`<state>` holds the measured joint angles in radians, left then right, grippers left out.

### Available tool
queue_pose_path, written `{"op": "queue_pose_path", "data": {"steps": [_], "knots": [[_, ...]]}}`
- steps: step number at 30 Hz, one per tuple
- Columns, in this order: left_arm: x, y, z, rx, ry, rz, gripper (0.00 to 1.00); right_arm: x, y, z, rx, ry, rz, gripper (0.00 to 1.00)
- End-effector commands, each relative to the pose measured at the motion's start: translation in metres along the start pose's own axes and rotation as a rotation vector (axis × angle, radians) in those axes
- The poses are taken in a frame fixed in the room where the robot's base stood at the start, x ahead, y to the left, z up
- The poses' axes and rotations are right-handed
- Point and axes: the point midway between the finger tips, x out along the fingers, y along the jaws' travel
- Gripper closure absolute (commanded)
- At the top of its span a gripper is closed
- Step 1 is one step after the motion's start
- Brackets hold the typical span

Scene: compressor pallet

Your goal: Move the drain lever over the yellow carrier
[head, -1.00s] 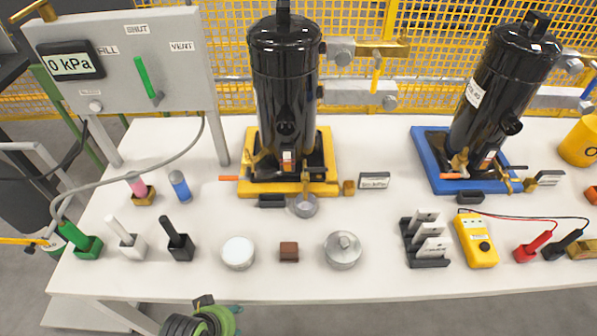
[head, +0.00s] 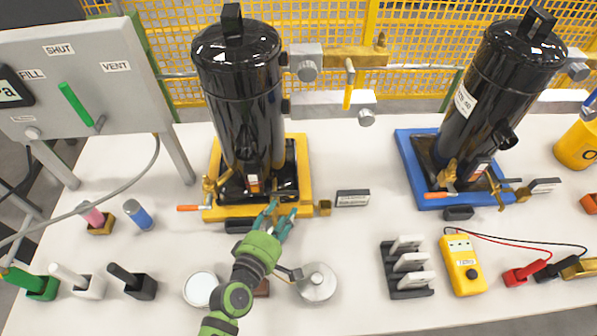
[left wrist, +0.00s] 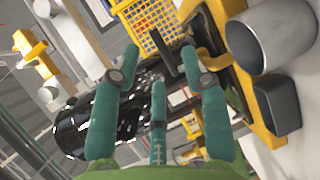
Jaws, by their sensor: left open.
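The yellow carrier (head: 212,160) holds a black compressor (head: 240,90). An orange-handled lever (head: 190,208) on a brass valve sticks out at its front left. My left gripper (head: 280,211) is open at the carrier's front edge, over the spot of the front brass valve, which it largely hides. In the left wrist view a dark lever (left wrist: 168,60), likely the drain lever, shows between the spread teal fingers; I cannot tell if they touch it. A grey metal cup (left wrist: 275,35) stands close beside the fingers there. My right gripper is not in view.
A dark block (head: 238,226) and a small label stand (head: 352,198) sit by the carrier.

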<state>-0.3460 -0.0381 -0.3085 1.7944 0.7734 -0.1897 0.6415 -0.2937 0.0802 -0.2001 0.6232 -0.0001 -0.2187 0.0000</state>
Motion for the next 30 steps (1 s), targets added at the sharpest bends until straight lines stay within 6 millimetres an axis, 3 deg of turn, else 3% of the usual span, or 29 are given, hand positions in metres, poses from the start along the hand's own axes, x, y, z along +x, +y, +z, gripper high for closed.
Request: {"op": "queue_pose_path", "data": {"steps": [6, 15, 18, 29, 30], "knots": [[0.013, 0.001, -0.006, -0.086, 0.047, 0.033, 0.55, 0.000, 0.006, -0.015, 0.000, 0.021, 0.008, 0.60], [0.058, 0.004, -0.008, -0.081, 0.044, 0.034, 0.55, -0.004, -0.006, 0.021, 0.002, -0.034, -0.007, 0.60], [0.068, 0.003, -0.008, -0.081, 0.044, 0.033, 0.55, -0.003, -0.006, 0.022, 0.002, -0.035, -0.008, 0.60], [0.075, 0.003, -0.008, -0.080, 0.044, 0.031, 0.55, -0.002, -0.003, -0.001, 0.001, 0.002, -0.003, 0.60], [0.075, 0.003, -0.008, -0.080, 0.044, 0.031, 0.63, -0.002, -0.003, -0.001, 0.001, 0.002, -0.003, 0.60]]}}
